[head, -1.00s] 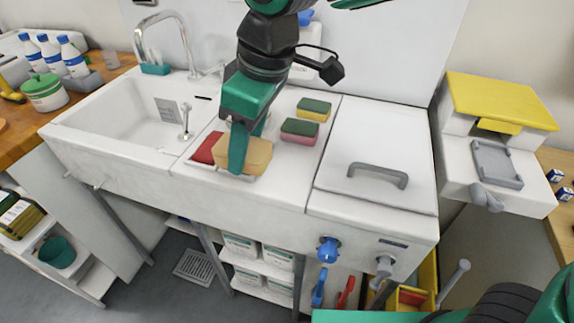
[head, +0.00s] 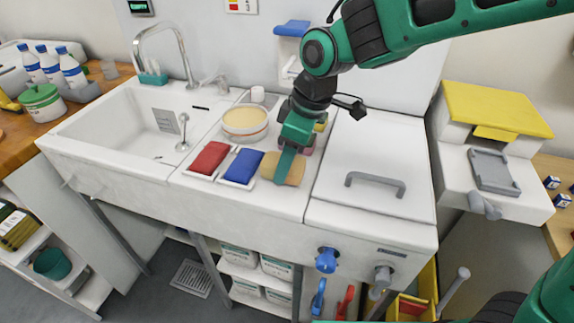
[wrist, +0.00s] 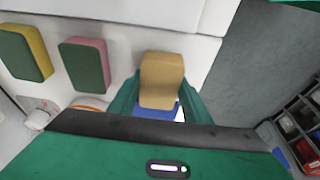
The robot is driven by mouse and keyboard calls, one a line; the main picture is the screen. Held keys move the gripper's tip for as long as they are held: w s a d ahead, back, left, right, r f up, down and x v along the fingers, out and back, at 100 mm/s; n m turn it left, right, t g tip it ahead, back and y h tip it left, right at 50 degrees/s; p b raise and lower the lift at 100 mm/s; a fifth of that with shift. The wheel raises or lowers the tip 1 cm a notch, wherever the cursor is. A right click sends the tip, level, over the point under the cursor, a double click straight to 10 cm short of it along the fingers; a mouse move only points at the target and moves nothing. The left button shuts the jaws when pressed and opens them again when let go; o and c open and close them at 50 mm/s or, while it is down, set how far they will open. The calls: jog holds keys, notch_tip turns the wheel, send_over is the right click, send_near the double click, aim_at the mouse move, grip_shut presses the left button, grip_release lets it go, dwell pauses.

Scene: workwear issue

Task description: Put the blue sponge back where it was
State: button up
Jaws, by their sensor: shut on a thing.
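The blue sponge (head: 243,167) lies in a small white tray on the drainboard, right of a red sponge (head: 210,158). My gripper (head: 284,165) is shut on a tan sponge (head: 295,172), to the right of the blue one. The wrist view shows the tan sponge (wrist: 161,80) between my fingers, with part of the blue sponge (wrist: 165,111) behind it. I cannot tell whether the tan sponge touches the drainboard.
A bowl with a tan top (head: 245,122) stands behind the trays. Two green-topped sponges, pink (wrist: 84,63) and yellow (wrist: 25,52), lie on the drainboard, mostly hidden by my arm in the head view. A lid with a grey handle (head: 375,184) is at right, the sink (head: 140,130) at left.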

jog(key=shift+f, duration=0.8)
jog(key=shift+f, duration=0.1)
jog(key=o, duration=1)
jog(key=shift+o, duration=0.2)
jog(key=v, duration=1.2)
jog(key=shift+d, duration=0.1)
